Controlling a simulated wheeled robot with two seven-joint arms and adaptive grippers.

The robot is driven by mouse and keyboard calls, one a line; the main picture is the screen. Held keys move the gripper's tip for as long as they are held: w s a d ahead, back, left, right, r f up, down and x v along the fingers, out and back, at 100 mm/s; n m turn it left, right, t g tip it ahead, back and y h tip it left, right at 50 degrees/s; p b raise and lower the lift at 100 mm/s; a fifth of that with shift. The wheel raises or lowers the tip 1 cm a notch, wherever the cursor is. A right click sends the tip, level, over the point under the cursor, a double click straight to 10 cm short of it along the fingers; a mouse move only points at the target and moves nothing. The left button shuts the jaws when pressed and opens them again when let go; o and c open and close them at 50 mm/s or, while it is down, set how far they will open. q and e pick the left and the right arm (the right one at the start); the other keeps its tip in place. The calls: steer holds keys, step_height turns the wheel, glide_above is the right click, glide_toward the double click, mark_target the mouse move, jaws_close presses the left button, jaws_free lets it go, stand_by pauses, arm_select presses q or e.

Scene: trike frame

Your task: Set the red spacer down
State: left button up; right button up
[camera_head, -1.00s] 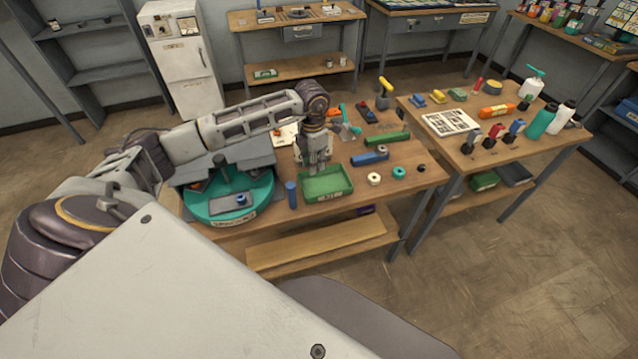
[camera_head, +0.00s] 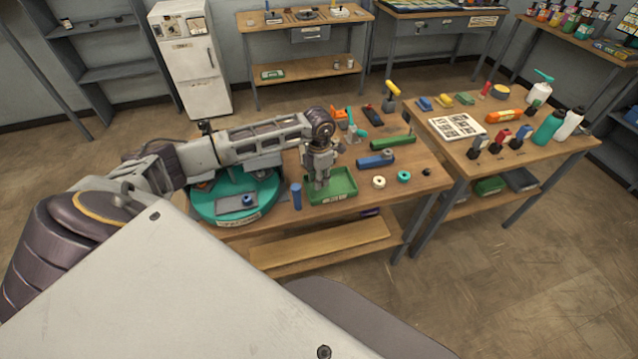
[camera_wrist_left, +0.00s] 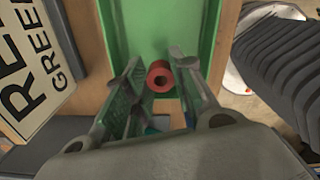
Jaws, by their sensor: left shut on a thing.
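The red spacer (camera_wrist_left: 160,77) shows in the left wrist view as a short red ring between the fingertips. My left gripper (camera_wrist_left: 161,79) is shut on it. In the head view my left gripper (camera_head: 321,185) points down into the left part of the green tray (camera_head: 346,184), and the spacer cannot be made out there. The tray's green floor (camera_wrist_left: 155,25) lies behind the spacer in the wrist view. I cannot tell whether the spacer touches it. My right gripper is not in view.
A blue cylinder (camera_head: 297,196) stands just left of the tray. A teal turntable (camera_head: 218,207) is further left, under my arm. A cream ring (camera_head: 379,182), a teal ring (camera_head: 404,177) and a blue part (camera_head: 374,162) lie to the right. Bare tabletop shows between them.

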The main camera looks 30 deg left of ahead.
arm_select(q)
steer(key=shift+f, duration=1.55)
steer(key=o, duration=0.7)
steer(key=shift+o, duration=0.4)
steer(key=shift+r, duration=0.2)
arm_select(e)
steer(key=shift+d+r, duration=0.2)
arm_select(q)
step_height(320, 180, up, 12)
steer(key=b, duration=0.1)
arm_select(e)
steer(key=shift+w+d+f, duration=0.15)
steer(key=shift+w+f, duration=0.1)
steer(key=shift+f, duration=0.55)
